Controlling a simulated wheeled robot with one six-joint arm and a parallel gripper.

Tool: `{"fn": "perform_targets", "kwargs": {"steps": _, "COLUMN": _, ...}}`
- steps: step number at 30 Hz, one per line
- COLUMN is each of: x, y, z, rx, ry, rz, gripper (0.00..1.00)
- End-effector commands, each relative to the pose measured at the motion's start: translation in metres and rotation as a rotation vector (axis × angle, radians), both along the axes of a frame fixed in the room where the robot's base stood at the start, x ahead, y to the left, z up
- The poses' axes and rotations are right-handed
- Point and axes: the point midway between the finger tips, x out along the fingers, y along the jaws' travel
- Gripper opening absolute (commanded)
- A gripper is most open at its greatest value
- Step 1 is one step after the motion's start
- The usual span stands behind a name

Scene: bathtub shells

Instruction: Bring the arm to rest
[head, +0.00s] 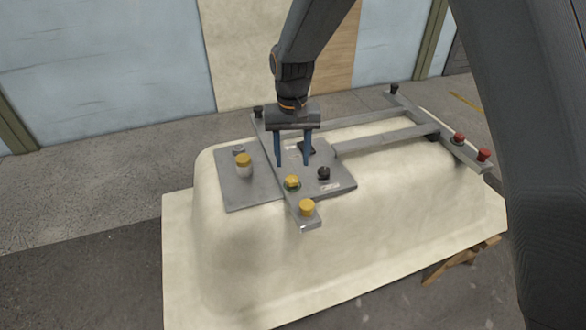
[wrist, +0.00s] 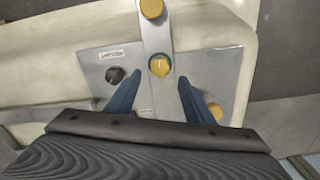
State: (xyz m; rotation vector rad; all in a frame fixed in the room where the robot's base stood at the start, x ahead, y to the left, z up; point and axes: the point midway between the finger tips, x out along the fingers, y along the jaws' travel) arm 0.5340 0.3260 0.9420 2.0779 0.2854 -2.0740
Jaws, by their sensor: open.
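My gripper (head: 292,163) hangs pointing down above the grey metal plate (head: 235,190) on top of the cream bathtub shell (head: 380,225). Its two blue fingers are apart with nothing between them. In the wrist view my gripper (wrist: 155,95) also shows open over the plate, with a yellow knob (wrist: 159,65) just beyond the fingertips. The arm reaches down from the top of the head view.
A frame of grey bars (head: 385,138) lies on the shell, with red knobs (head: 483,155) at its right end. Floor shows at left.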

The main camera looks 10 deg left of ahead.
Motion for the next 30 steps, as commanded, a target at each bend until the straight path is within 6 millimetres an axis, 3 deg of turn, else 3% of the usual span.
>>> {"fn": "perform_targets", "kwargs": {"steps": 6, "x": 0.0, "y": 0.0, "z": 0.016, "rx": 0.0, "ry": 0.0, "rz": 0.0, "gripper": 0.47}}
{"fn": "perform_targets", "kwargs": {"steps": 20, "x": 0.0, "y": -0.002, "z": 0.017, "rx": 0.0, "ry": 0.0, "rz": -0.002, "gripper": 0.47}}
{"fn": "perform_targets", "kwargs": {"steps": 23, "x": 0.0, "y": -0.024, "z": 0.022, "rx": 0.004, "ry": -0.005, "rz": -0.02, "gripper": 0.47}}
{"fn": "perform_targets", "kwargs": {"steps": 25, "x": -0.002, "y": -0.051, "z": 0.027, "rx": 0.008, "ry": -0.012, "rz": -0.04, "gripper": 0.47}}
{"fn": "perform_targets", "kwargs": {"steps": 30, "x": -0.024, "y": -0.144, "z": 0.041, "rx": 0.017, "ry": -0.038, "rz": -0.107, "gripper": 0.47}}
